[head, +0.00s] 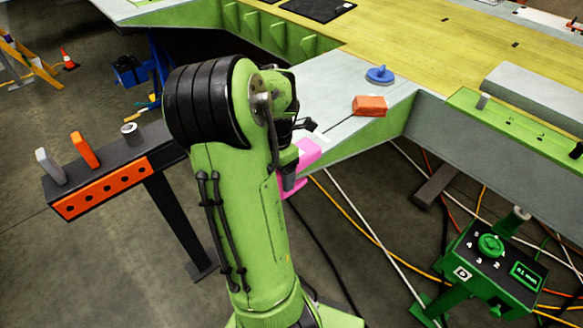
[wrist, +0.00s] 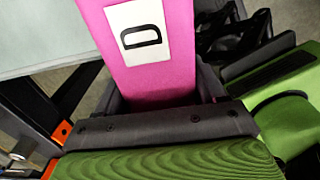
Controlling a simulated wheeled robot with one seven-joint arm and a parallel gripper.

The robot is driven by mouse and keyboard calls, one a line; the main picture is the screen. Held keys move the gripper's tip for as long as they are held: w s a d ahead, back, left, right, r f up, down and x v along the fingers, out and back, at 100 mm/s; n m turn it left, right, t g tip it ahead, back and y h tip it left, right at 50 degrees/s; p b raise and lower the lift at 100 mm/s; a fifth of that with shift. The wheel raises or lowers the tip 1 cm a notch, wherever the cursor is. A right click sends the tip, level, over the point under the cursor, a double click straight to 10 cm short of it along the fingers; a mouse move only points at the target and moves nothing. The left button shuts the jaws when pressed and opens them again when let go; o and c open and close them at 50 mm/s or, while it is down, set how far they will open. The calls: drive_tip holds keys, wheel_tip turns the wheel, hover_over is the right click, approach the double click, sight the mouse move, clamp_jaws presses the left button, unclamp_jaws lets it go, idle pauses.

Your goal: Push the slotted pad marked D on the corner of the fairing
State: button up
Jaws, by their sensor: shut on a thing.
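The slotted pad is bright pink, with a white label bearing a black D (wrist: 147,32) in the wrist view. My gripper (wrist: 163,98) is shut on the pad, its dark fingers at either side of it. In the head view, part of the pad (head: 308,153) shows past my arm, close to the near corner of the pale grey fairing (head: 345,95) with its green edge. My arm hides most of the gripper and the pad's lower part there. I cannot tell whether the pad touches the corner or sits around it. The slot is not visible.
An orange block (head: 370,106) and a blue round knob piece (head: 380,75) sit on the fairing. A dark rack (head: 110,165) with several pieces stands left. A green control box (head: 490,255) marked D stands lower right. Cables cross the floor.

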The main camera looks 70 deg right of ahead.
drive_tip(key=w+a, duration=0.3)
drive_tip(key=a, duration=0.4)
drive_tip(key=shift+w+r, duration=0.2)
drive_tip(key=shift+w, duration=0.1)
idle(0.5)
drive_tip(key=shift+s+d, duration=0.25)
drive_tip(key=shift+d, duration=0.3)
drive_tip(key=shift+s+d, duration=0.25)
drive_tip(key=shift+d, duration=0.25)
drive_tip(key=shift+r, duration=0.1)
drive_tip(key=shift+b, duration=0.3)
drive_tip(key=shift+s+d+f+b, duration=0.1)
drive_tip(key=shift+s+d, duration=0.4)
drive_tip(key=shift+d, duration=0.45)
drive_tip(key=shift+s+d+f+b, duration=0.1)
drive_tip(key=shift+s+d, duration=0.35)
drive_tip(key=shift+d, duration=0.45)
drive_tip(key=shift+s+d+f+b, duration=0.1)
drive_tip(key=shift+s+d, duration=0.4)
drive_tip(key=shift+d, duration=0.45)
drive_tip(key=shift+s+d, duration=0.1)
drive_tip(key=shift+d, duration=0.05)
